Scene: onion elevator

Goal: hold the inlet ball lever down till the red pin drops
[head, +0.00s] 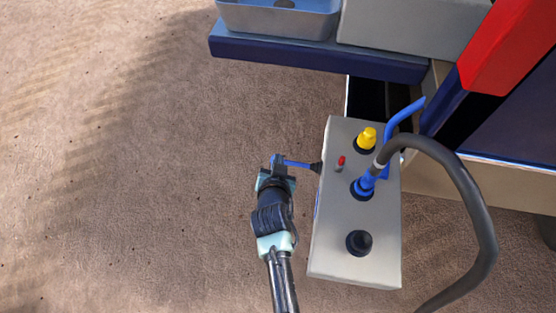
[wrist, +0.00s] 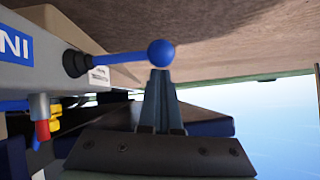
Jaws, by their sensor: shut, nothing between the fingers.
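The inlet lever is a blue rod (head: 298,164) sticking out of the left side of the grey box. In the wrist view it ends in a blue ball (wrist: 160,53). My gripper (head: 277,161) is shut and empty at the ball end of the lever. In the wrist view its closed fingertips (wrist: 160,74) meet the edge of the ball; I cannot tell if they press on it. The red pin (head: 341,161) stands up from the box top. It also shows in the wrist view (wrist: 42,130), where the scene appears upside down.
The grey box (head: 333,255) carries a yellow cap (head: 368,137), a black knob (head: 359,242) and a blue fitting (head: 364,186) with a dark hose (head: 478,200). A blue ledge (head: 310,54) and red panel (head: 505,45) stand behind. The ground to the left is clear.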

